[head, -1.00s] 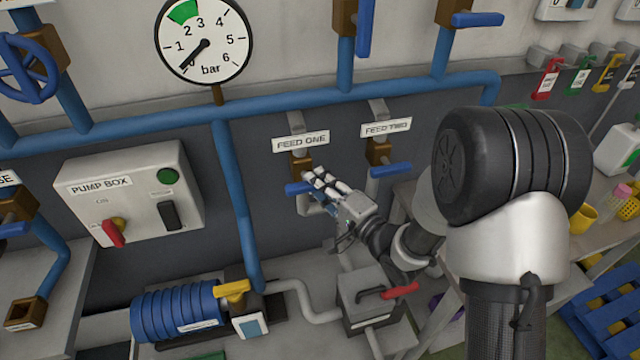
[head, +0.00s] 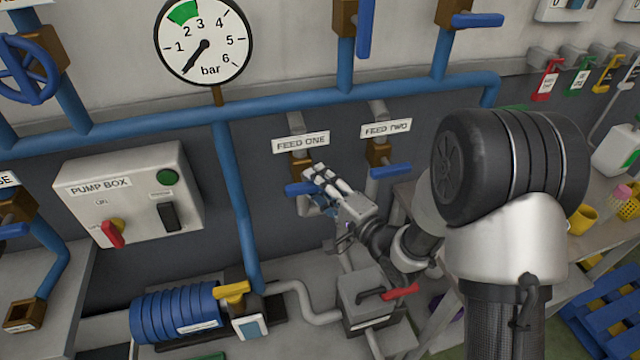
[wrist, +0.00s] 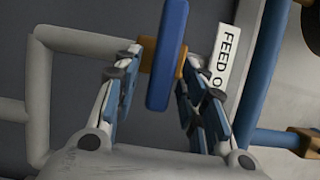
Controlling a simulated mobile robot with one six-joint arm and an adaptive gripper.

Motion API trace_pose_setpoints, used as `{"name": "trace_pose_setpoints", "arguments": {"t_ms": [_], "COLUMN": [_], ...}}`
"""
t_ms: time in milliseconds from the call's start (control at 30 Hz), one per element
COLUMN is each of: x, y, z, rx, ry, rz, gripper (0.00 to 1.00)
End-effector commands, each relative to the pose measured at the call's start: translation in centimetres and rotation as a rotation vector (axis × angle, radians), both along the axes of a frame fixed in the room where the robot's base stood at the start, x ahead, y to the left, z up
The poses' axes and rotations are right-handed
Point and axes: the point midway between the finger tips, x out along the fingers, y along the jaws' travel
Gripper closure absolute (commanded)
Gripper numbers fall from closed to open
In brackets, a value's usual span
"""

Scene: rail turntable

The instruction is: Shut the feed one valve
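The feed one valve has a brown body (head: 301,167) under the white FEED ONE label (head: 301,142). Its blue lever (head: 298,188) lies about level, across the pipe, in the head view. My gripper (head: 316,178) is at the lever's right part and partly hides it. In the wrist view the lever (wrist: 166,55) stands between the spread fingers of my gripper (wrist: 158,88), with gaps on both sides. The fingers are open. How deep the lever sits between them is hard to tell.
The feed two valve, with its own blue lever (head: 390,170), is just to the right. The pump box (head: 130,200) is on the wall at left. A grey block with a red lever (head: 400,291) stands below my arm. The gauge (head: 204,42) needle points below 1 bar.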

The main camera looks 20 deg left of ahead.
Motion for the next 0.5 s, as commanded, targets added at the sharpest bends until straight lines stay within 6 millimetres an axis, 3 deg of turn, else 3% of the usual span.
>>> {"name": "trace_pose_setpoints", "arguments": {"t_ms": [267,500], "x": [-0.3,-2.9], "y": [-0.7,-4.3], "z": [-0.1,-0.1], "rx": [-0.002,-0.001], "ry": [0.001,0.003], "rz": [-0.002,-0.005], "gripper": [0.62,0.62]}}
